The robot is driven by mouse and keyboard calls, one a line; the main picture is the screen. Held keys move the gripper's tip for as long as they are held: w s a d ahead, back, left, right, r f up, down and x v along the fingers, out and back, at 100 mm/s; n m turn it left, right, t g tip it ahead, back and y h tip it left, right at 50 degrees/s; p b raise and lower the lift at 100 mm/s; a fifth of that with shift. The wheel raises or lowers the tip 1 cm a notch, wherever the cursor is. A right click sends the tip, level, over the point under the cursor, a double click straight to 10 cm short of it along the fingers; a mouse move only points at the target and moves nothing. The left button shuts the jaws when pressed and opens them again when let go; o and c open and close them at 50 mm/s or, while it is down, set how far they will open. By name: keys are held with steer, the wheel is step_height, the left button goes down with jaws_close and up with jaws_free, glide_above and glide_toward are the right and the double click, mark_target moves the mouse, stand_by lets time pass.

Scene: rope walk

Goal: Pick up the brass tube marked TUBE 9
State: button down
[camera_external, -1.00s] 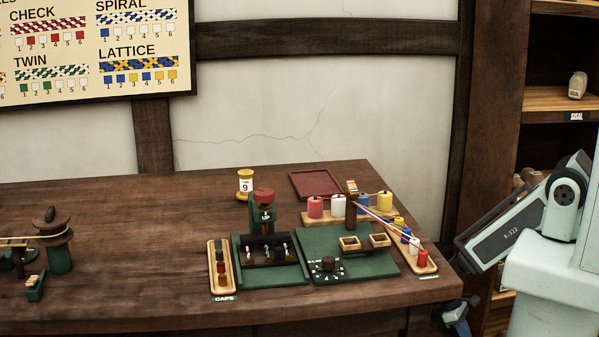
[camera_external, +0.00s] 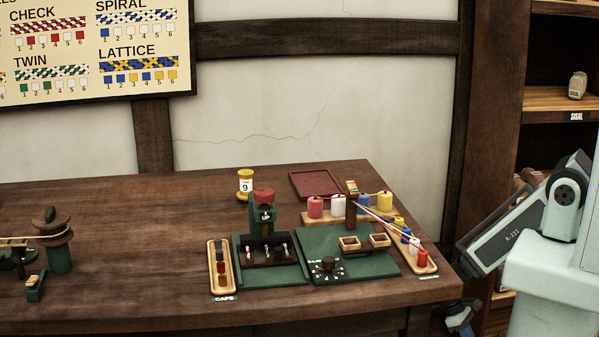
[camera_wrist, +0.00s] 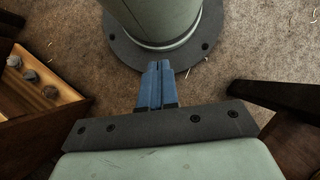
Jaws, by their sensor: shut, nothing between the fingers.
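The tube marked 9 (camera_external: 245,185) stands upright on the wooden table, near its back edge, left of the dark red tray. It has yellow-brass ends and a white label with the number 9. My gripper (camera_external: 460,322) is low at the right, beyond the table's right end and far from the tube. In the wrist view, my gripper's blue fingers (camera_wrist: 157,82) are together with nothing between them, above a brown floor. The tube is not in the wrist view.
The table (camera_external: 130,230) bears a dark red tray (camera_external: 316,184), a rack of coloured spools (camera_external: 337,208), a green machine (camera_external: 270,265) and a caps tray (camera_external: 222,268). A brown shelf (camera_external: 552,98) stands at the right. An open wooden drawer (camera_wrist: 35,88) is left in the wrist view.

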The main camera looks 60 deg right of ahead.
steer(key=c, duration=1.8)
jaws_free()
steer(key=o, duration=1.3)
steer(key=shift+o, duration=0.2)
